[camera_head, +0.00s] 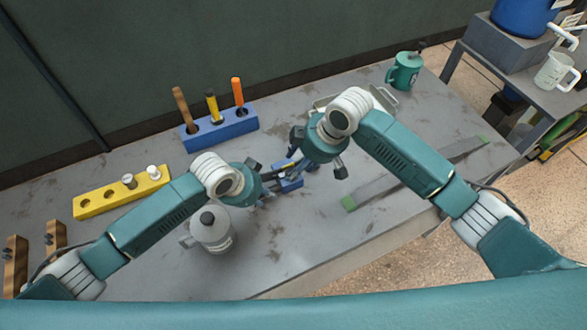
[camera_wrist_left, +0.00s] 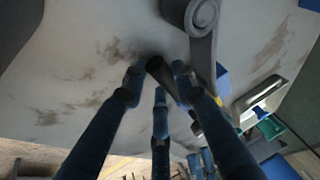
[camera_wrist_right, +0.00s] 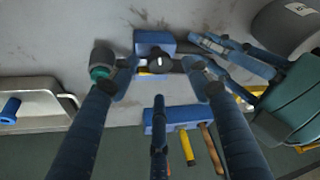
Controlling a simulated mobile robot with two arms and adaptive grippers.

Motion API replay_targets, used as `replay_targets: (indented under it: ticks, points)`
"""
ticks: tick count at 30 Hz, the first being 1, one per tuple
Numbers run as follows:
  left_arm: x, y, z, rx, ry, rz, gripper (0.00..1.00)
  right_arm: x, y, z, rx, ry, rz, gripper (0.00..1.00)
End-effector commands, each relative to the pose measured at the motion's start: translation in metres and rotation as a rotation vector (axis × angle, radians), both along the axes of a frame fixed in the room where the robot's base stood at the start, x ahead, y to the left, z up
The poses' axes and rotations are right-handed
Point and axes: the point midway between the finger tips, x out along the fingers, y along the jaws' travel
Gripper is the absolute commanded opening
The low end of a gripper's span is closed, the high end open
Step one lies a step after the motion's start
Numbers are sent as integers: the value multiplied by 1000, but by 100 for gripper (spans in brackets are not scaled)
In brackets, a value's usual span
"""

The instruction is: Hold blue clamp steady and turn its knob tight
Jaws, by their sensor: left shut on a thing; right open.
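The blue clamp (camera_head: 290,183) sits low on the grey table between my two grippers, partly covered by their fingers. In the right wrist view its blue block (camera_wrist_right: 153,40) shows with a black knob (camera_wrist_right: 158,62) below it. My left gripper (camera_head: 275,181) reaches it from the left and is shut on it; in the left wrist view a dark cylindrical part (camera_wrist_left: 162,74) lies between the fingertips. My right gripper (camera_wrist_right: 152,66) is open above the clamp, with its fingers either side of the knob. Contact with the knob cannot be told.
A grey jug (camera_head: 211,232) stands close to my left gripper. A blue rack (camera_head: 220,130) with several handled tools and a yellow rack (camera_head: 122,192) stand behind and left. A pale tray (camera_head: 385,100) and green mug (camera_head: 404,72) are at the back right. The front right is mostly clear.

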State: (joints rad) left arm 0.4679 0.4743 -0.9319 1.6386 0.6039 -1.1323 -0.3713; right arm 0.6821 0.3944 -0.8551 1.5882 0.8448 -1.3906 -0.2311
Motion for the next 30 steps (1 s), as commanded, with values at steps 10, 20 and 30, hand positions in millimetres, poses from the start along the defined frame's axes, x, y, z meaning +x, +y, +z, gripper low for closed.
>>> replay_targets:
  ticks: [10, 20, 30]
  points:
    - [0, -1, 0, -1, 0, -2, 0, 8, 13, -36, 0, 0, -1, 48]
    - [0, -1, 0, -1, 0, -2, 0, 8, 14, -38, 0, 0, 0, 42]
    - [0, -1, 0, -1, -1, -1, 0, 8, 15, -37, 2, 0, -2, 4]
